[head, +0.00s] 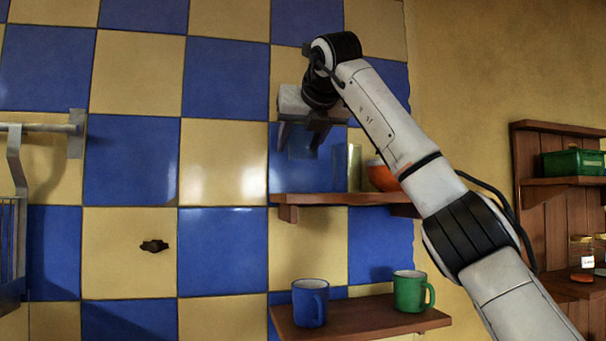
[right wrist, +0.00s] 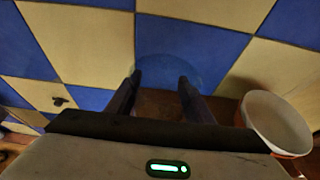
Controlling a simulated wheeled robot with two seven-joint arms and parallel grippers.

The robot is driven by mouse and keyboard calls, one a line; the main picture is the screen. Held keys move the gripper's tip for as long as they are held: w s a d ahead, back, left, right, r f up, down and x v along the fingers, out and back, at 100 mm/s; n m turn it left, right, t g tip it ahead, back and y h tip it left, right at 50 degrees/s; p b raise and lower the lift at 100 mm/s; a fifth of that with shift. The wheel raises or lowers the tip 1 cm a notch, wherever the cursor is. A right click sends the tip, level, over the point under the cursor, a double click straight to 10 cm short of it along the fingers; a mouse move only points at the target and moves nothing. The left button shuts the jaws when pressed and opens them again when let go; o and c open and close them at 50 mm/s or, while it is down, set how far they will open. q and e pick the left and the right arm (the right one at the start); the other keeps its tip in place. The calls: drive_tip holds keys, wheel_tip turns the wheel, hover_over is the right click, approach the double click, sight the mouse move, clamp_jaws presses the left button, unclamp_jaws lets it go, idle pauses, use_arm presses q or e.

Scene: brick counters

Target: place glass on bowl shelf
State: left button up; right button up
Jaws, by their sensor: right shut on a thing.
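My right gripper (head: 302,142) is in front of the tiled wall, its fingers pointing down above the left part of the bowl shelf (head: 325,199). It is shut on a clear glass, which is very faint against the blue tile; its round outline shows between the fingers in the right wrist view (right wrist: 165,68). An orange bowl (head: 382,176) stands on the shelf, partly hidden by my right arm. In the right wrist view the bowl (right wrist: 276,122), white inside, is to the right of the gripper (right wrist: 160,80). My left gripper is out of view.
A pale upright shape (head: 347,168) shows beside the bowl; I cannot tell clearly what it is. A lower shelf (head: 350,316) holds a blue mug (head: 310,302) and a green mug (head: 409,291). A metal rail (head: 40,127) is at left; a wooden rack with a green box (head: 573,163) is at right.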

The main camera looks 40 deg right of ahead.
drive_tip(key=shift+f, duration=1.15)
wheel_tip(320, 180, down, 4)
drive_tip(key=shift+r+b, duration=0.2)
drive_tip(key=shift+b, duration=0.5)
drive_tip(key=shift+f, duration=0.15)
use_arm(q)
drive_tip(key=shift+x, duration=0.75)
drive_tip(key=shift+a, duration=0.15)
use_arm(e)
drive_tip(key=shift+a, duration=0.1)
drive_tip(key=shift+f, duration=0.15)
drive_tip(key=o, duration=1.1)
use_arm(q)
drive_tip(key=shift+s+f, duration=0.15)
use_arm(e)
drive_tip(key=shift+o, duration=0.2)
